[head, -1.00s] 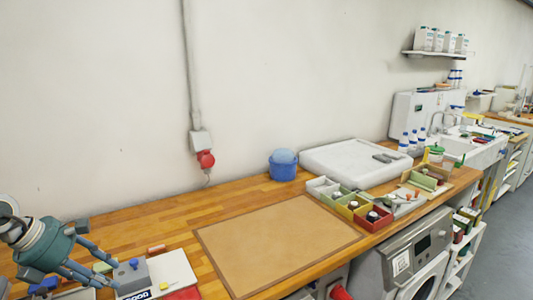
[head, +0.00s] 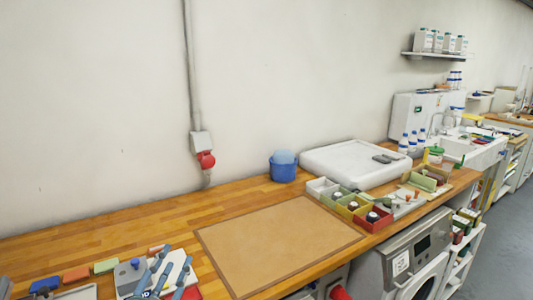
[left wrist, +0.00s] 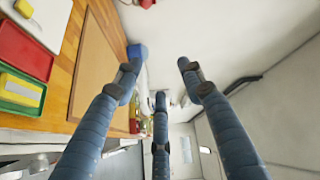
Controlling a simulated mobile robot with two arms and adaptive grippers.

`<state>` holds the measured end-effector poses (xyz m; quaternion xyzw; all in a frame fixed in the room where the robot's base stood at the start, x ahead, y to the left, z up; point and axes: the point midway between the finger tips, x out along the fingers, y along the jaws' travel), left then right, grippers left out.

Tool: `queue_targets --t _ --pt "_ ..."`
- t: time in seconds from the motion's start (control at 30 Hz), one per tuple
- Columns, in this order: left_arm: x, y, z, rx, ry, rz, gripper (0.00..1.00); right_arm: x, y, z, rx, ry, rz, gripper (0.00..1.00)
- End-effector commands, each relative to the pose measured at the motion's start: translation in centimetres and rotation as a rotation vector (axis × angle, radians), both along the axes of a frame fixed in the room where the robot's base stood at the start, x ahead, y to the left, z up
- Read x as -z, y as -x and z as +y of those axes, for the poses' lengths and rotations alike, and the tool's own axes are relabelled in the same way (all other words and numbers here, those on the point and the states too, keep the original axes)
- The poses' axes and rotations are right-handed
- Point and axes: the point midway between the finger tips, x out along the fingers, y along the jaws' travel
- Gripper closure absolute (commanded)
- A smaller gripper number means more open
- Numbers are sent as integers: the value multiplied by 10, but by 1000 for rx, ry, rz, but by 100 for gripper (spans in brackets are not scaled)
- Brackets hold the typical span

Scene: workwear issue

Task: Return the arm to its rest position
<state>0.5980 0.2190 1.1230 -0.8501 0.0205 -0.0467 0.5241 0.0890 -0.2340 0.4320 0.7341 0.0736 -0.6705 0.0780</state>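My left gripper (head: 167,268) shows at the bottom left of the head view. Only its dark blue fingers are in the picture, in front of the grey block with a blue knob (head: 130,272) and the white board (head: 172,270). I cannot tell its exact height above them. In the left wrist view its three fingers (left wrist: 157,72) are spread apart with nothing between them. The left arm behind the fingers is out of the head view. My right gripper is in neither view.
The wooden worktop (head: 110,235) holds a bare brown mat (head: 275,245). A blue bucket (head: 283,172), a white tray (head: 350,160) and small coloured bins (head: 350,205) stand to the right. A red tray (left wrist: 25,50) and green tray (left wrist: 22,92) show in the left wrist view.

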Motion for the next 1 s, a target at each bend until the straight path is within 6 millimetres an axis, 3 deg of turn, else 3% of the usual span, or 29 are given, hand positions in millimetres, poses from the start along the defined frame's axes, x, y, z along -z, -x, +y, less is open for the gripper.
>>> queue_targets --t 0.03,0.1,0.2,0.3,0.5,0.8,1.0 --pt "36 17 12 -76 122 125 60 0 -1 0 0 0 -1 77" --pt "81 43 25 -172 259 284 60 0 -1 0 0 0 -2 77" --pt "141 89 32 -292 420 503 60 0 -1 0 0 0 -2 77" --pt "187 139 29 -389 539 698 60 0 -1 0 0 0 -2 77" --pt "236 220 14 -509 680 970 60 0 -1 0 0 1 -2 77" --pt "265 316 -14 -623 797 1267 60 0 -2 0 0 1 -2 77" --pt "320 305 -16 -634 786 1289 60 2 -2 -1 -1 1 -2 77"
